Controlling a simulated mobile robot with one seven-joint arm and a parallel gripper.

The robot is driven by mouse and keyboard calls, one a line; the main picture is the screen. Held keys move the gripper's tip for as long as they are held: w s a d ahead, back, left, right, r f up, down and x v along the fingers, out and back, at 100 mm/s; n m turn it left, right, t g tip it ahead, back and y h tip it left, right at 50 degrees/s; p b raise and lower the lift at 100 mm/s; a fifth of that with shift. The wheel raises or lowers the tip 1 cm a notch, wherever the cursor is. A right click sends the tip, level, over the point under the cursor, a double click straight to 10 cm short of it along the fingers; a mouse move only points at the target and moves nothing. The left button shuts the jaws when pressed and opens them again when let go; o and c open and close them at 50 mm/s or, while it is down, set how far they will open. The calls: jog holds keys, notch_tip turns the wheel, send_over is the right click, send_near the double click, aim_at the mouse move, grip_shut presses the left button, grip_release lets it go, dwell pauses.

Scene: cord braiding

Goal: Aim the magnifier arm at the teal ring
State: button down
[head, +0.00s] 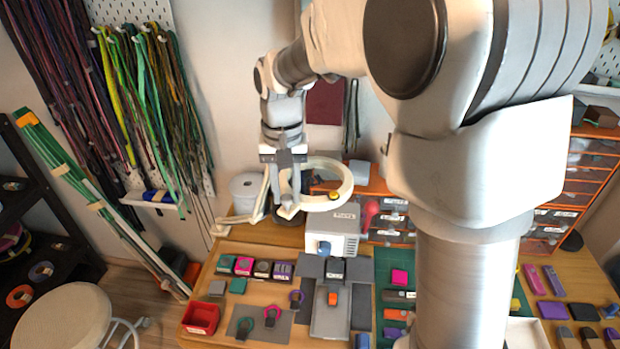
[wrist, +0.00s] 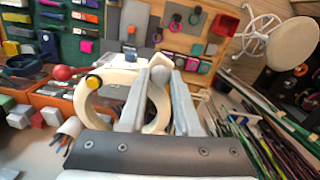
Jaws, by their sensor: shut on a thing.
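The white magnifier arm (head: 262,196) stands at the back of the bench, with its ring-shaped head (head: 345,190) reaching to the right above a grey-white box. My gripper (head: 287,204) is shut on the magnifier arm at the left side of the head. In the wrist view, my gripper (wrist: 160,72) has a rounded joint of the magnifier arm between its fingers, and part of the ring head (wrist: 90,100) shows at left. The teal ring (head: 244,327) lies on a grey mat at the front left of the bench, well away from the magnifier head. It also shows in the wrist view (wrist: 195,16).
A magenta ring (head: 272,315) and a purple ring (head: 296,298) lie near the teal one. A red bin (head: 201,318) stands at the bench's left edge. Cords hang on the left wall.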

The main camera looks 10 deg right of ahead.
jog(key=s+a+m, duration=0.3)
jog(key=a, duration=1)
jog(key=s+a+m+p, duration=0.1)
jog(key=s+a+m, duration=0.2)
jog(key=a, duration=0.9)
jog(key=shift+a+m+p, duration=0.3)
jog(key=shift+a+m, duration=0.05)
jog(key=shift+m, duration=0.35)
jog(key=c, duration=0.6)
grip_release()
jog(key=shift+r, duration=0.1)
notch_tip(320, 180, up, 17)
jog(key=shift+r, duration=0.1)
